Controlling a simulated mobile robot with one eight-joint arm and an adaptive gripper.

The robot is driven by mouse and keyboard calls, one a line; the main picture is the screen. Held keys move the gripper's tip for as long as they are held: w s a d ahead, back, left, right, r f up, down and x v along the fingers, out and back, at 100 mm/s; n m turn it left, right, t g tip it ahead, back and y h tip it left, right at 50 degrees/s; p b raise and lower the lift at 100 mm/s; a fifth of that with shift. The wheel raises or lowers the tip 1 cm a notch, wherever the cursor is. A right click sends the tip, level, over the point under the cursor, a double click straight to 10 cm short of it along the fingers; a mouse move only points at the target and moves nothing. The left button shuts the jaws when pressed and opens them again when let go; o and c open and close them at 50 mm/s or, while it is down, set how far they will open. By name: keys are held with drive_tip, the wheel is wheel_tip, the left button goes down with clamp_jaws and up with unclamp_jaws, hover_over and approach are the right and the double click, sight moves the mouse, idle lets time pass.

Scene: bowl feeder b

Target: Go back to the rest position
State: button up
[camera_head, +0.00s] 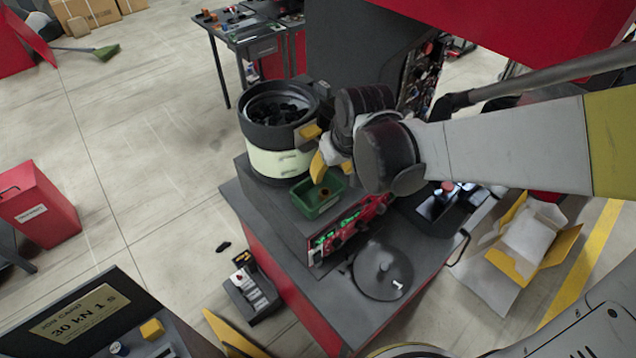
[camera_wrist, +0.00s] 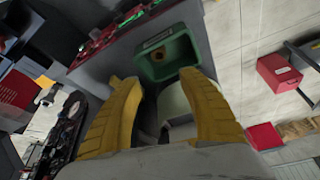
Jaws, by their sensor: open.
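My gripper (camera_head: 325,155) with yellow fingers is over the machine top, beside the bowl feeder (camera_head: 279,166). In the wrist view my gripper's two fingers (camera_wrist: 163,105) are spread apart with nothing seen held between them. A small green bin (camera_head: 317,196) stands just below and in front of the fingers. It also shows in the wrist view (camera_wrist: 142,62), just beyond the fingertips, with a small brownish thing inside. The feeder bowl holds many black parts. My arm reaches in from the right and hides part of the machine.
A red control panel with green lights (camera_head: 350,228) is just below the bin. A round dark disc (camera_head: 383,271) lies on the bench. A red bin (camera_head: 38,205) stands on the floor at left. An open yellow box (camera_head: 532,240) is at right. The left floor is mostly clear.

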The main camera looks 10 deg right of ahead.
drive_tip(key=shift+v, duration=1.6)
drive_tip(key=shift+f, duration=0.1)
drive_tip(key=s+d+f+m+t+b, duration=0.1)
drive_tip(key=s+d+f+b, duration=0.2)
drive_tip(key=f+b, duration=0.3)
drive_tip(key=s+d+f+m+t+b, duration=0.1)
drive_tip(key=s+d+f+b, duration=0.2)
drive_tip(key=b, duration=0.6)
drive_tip(key=s+d+f+m+t+h+b, duration=0.1)
drive_tip(key=s+d+f+b, duration=0.2)
drive_tip(key=s+f+b, duration=0.4)
drive_tip(key=shift+d+f+b, duration=0.3)
drive_tip(key=shift+f+b, duration=0.5)
drive_tip(key=shift+f, duration=0.15)
